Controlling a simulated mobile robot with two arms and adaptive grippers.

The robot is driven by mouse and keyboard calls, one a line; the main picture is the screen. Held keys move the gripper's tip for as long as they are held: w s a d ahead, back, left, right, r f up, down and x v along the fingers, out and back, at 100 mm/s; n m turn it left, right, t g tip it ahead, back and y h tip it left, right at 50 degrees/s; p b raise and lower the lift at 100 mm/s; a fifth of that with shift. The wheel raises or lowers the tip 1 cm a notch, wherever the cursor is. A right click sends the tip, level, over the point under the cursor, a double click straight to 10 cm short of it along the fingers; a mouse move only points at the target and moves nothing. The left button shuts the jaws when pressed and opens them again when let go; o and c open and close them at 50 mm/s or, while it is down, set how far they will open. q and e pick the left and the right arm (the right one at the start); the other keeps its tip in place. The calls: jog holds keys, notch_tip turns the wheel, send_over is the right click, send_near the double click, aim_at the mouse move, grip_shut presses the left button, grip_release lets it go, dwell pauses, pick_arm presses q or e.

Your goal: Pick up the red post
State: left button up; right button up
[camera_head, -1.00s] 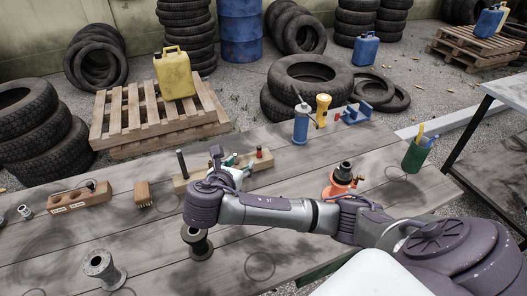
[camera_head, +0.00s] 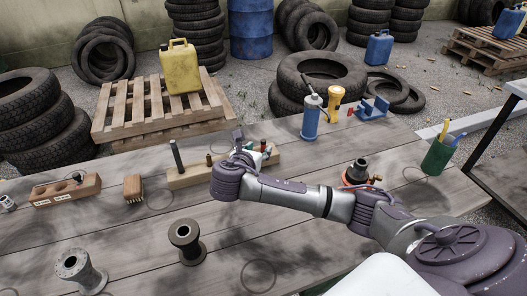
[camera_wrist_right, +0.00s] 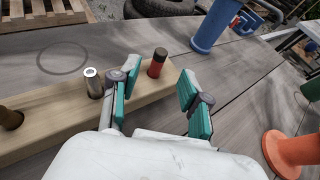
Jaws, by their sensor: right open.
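The red post (camera_wrist_right: 157,62) is a short dark cylinder with a red lower band. It stands upright in a pale wooden block (camera_wrist_right: 60,125), which also shows in the head view (camera_head: 195,177). My right gripper (camera_wrist_right: 156,88) is open and empty, with teal finger pads. In the wrist view the post shows in the gap between the fingertips, a little beyond them; I see no contact. In the head view the right gripper (camera_head: 252,153) is over the right part of the block and partly hides the posts there. My left gripper is not in view.
A metal post (camera_wrist_right: 93,83) stands in the block left of the fingers, and a dark post (camera_head: 177,155) at its left end. A blue bottle (camera_head: 311,117) stands beyond; an orange-based object (camera_head: 357,174) is to the right. Two spools (camera_head: 186,240) (camera_head: 78,270) stand nearer.

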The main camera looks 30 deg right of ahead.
aim_at(263, 146)
jog(key=shift+f+x, duration=0.1)
jog(key=shift+x, duration=1.5)
jog(key=shift+f+x, duration=0.15)
jog(key=shift+x, duration=1.4)
jog(key=shift+a, duration=0.15)
grip_shut()
